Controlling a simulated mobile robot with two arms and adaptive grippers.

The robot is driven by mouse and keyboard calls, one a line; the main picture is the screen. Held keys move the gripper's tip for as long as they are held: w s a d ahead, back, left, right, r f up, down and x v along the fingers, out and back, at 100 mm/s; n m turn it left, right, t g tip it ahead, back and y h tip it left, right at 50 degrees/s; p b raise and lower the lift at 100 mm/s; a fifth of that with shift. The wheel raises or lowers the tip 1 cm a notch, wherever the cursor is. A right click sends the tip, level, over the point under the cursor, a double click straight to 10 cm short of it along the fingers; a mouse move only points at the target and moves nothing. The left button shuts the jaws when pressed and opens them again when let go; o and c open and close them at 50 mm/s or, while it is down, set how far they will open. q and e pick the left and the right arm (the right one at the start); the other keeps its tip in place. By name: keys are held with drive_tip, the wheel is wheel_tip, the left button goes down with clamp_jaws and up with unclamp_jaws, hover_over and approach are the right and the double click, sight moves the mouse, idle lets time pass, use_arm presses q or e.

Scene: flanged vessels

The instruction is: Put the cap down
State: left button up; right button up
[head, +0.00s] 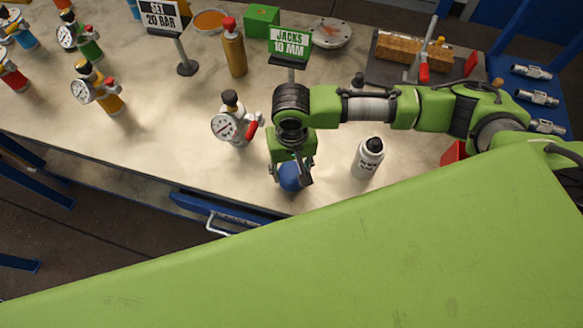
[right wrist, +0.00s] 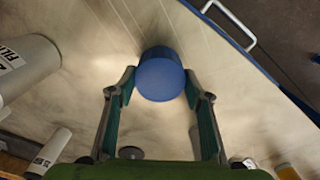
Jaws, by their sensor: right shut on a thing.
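A blue round cap (head: 290,178) is near the front edge of the workbench (head: 200,150), under my right gripper (head: 291,174). In the right wrist view the cap (right wrist: 160,76) sits between the two fingertips of my right gripper (right wrist: 159,88), which is shut on it. Bare bench top shows around the cap, but I cannot tell whether it touches the bench. My left gripper is not in view.
A white bottle (head: 367,158) stands right of the gripper. A gauge vessel (head: 235,120) stands to the left. A green "JACKS 10 MM" sign (head: 290,42) is behind. A drawer handle (head: 225,222) juts out at the bench front.

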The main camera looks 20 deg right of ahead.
sight(291, 172)
drive_tip(key=shift+f, duration=0.3)
drive_tip(key=o, duration=1.3)
drive_tip(key=shift+f, duration=0.1)
drive_tip(key=shift+c, duration=0.2)
wheel_tip(291, 172, up, 13)
drive_tip(key=b, duration=0.1)
